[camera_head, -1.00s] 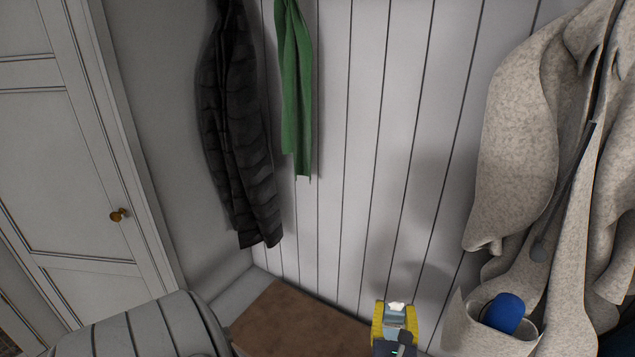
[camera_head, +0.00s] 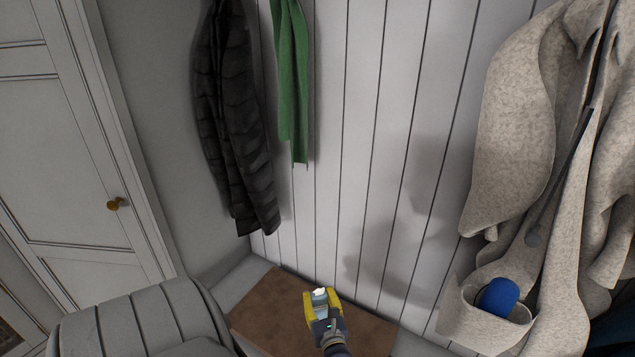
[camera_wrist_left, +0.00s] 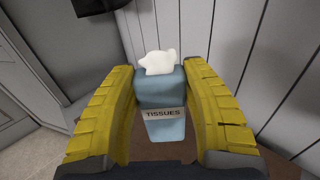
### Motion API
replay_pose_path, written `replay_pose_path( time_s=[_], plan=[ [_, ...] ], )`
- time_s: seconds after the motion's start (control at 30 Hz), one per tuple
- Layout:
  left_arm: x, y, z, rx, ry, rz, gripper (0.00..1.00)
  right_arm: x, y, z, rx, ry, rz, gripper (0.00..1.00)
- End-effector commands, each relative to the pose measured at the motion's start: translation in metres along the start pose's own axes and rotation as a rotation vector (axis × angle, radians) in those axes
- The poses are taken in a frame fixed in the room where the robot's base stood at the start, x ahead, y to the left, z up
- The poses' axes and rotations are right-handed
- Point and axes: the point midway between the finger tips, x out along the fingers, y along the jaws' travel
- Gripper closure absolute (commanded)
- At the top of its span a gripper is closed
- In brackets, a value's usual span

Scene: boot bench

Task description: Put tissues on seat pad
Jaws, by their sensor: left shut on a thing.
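The tissues (camera_wrist_left: 162,110) are a blue box labelled TISSUES with a white tissue sticking out of the top. My left gripper (camera_head: 323,307) is shut on the tissues (camera_head: 320,296), with a yellow finger at each side. In the left wrist view the two yellow fingers (camera_wrist_left: 162,115) flank the upright box. The seat pad (camera_head: 268,311) is the brown pad on the bench at the bottom of the head view. The gripper and box show in front of the pad; the height between them is hard to tell. My right gripper is not in view.
A beige coat (camera_head: 515,150) with a blue item (camera_head: 497,296) in its pocket hangs at the right. A black jacket (camera_head: 237,120) and a green scarf (camera_head: 291,85) hang on the wall. The left part of the pad is clear.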

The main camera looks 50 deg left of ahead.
Motion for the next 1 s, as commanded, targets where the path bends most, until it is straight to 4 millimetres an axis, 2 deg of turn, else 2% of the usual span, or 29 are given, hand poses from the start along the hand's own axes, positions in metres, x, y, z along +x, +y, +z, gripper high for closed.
replay_pose_path(
  time_s=[0.2, 0.4, 0.6, 0.83, 1.0],
  plan=[
    [0.002, -0.001, -0.047, 0.004, 0.0, -0.001, 0.81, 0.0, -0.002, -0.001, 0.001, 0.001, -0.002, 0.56],
    [0.003, -0.001, -0.081, 0.004, -0.001, -0.001, 0.81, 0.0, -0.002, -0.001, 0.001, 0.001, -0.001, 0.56],
    [0.003, -0.001, -0.1, 0.001, 0.0, -0.002, 0.81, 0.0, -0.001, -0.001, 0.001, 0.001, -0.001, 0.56],
    [0.003, -0.001, -0.107, 0.0, -0.001, -0.001, 0.81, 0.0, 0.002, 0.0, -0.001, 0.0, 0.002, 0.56],
    [0.004, -0.001, -0.124, 0.002, 0.001, -0.001, 0.81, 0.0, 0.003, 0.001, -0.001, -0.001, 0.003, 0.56]
  ],
)
